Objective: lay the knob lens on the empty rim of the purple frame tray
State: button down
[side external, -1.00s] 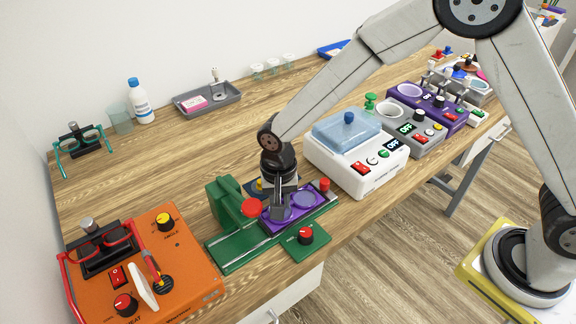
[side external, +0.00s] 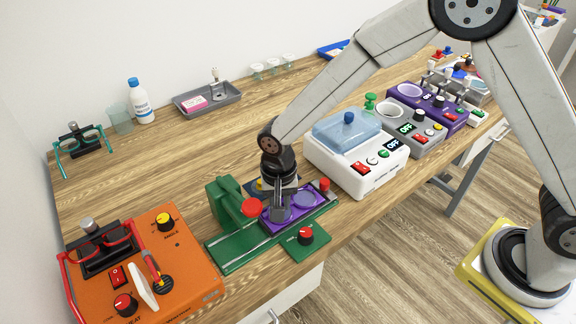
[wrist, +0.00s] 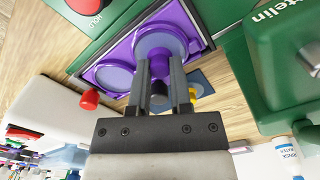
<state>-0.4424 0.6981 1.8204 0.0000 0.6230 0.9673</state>
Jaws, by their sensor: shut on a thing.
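The purple frame tray (side external: 270,222) lies on the green machine in the side view. It also shows in the wrist view (wrist: 203,30), with two round rims. One rim holds a pale purple disc (side external: 304,199), at the left in the wrist view (wrist: 113,75). My gripper (wrist: 160,62) points down over the other rim and is shut on the knob lens (wrist: 160,40). The lens's round disc lies in line with that rim. The fingers hide part of it, and I cannot tell whether it touches the rim. In the side view my gripper (side external: 280,212) is low at the tray.
A green upright (side external: 228,202) with a red disc stands close left of my gripper. A red knob (side external: 324,185) stands at the tray's right end. The white device with a blue lid (side external: 347,135) is to the right, the orange heater (side external: 190,265) to the left.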

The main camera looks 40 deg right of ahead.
jog(key=shift+f, duration=0.25)
dwell(0.3)
jog(key=shift+c, duration=0.7)
grip_release()
jog(key=shift+r, duration=0.15)
jog(key=shift+r, duration=2.85)
jog(key=shift+d, duration=0.1)
jog(key=s+d+r+n+t, duration=0.1)
jog(key=s+d+n, duration=0.2)
jog(key=s+d, duration=0.3)
jog(key=s+d+r+n+t, duration=0.1)
jog(key=s+d, duration=0.5)
jog(key=d, duration=0.7)
jog(key=shift+s+r+n+t, duration=0.3)
jog(key=shift+r+n, duration=0.35)
jog(key=shift+n, duration=0.35)
